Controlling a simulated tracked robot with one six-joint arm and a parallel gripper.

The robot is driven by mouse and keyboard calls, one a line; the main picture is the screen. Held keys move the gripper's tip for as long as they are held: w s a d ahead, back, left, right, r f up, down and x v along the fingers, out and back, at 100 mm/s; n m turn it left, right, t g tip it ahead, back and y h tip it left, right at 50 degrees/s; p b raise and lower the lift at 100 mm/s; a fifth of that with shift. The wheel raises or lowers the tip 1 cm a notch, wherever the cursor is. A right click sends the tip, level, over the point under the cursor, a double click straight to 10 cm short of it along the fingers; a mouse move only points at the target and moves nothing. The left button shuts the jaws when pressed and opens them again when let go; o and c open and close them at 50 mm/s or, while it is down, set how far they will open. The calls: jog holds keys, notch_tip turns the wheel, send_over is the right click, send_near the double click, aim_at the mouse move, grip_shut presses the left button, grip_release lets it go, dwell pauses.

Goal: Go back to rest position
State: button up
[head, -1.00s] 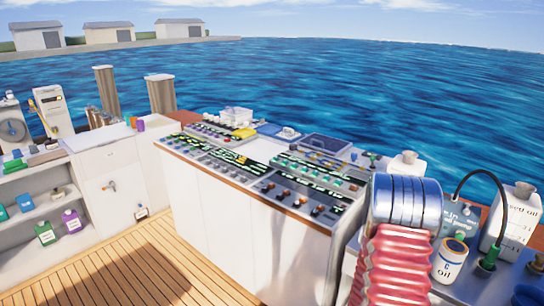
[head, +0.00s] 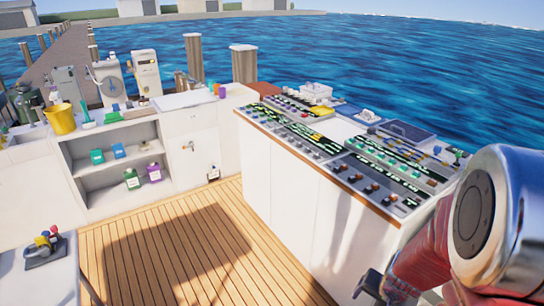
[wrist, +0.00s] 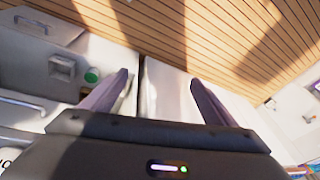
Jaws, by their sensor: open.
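My gripper (wrist: 158,82) is open in the wrist view, its two dark fingers apart with nothing between them. Beyond the fingers are white cabinet surfaces and the wooden deck. In the head view my arm, with a shiny metal joint and red sleeve, fills the lower right. It covers part of the bench behind it. A dark part at its lower end shows near the bottom edge, too small to read as open or shut there.
A control console (head: 340,150) with switches stands close to my arm. A white shelf unit (head: 75,168) holds coloured bottles at the left. The wooden deck (head: 160,240) between them is clear. A small bench (head: 55,285) with a coloured fitting is at lower left.

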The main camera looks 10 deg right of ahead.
jog(key=s+a+r+n+t, duration=0.1)
jog(key=s+a+r+n, duration=0.3)
jog(key=a+r, duration=0.5)
jog(key=s+a+r+n+t, duration=0.1)
jog(key=s+a+r+n, duration=0.3)
jog(key=r, duration=1.3)
jog(key=s+a, duration=0.1)
jog(key=a, duration=0.3)
jog(key=shift+a+n+t+y, duration=0.3)
jog(key=shift+a+n+y, duration=0.05)
jog(key=shift+n+y, duration=0.05)
jog(key=shift+o, duration=0.6)
jog(key=shift+r, duration=0.1)
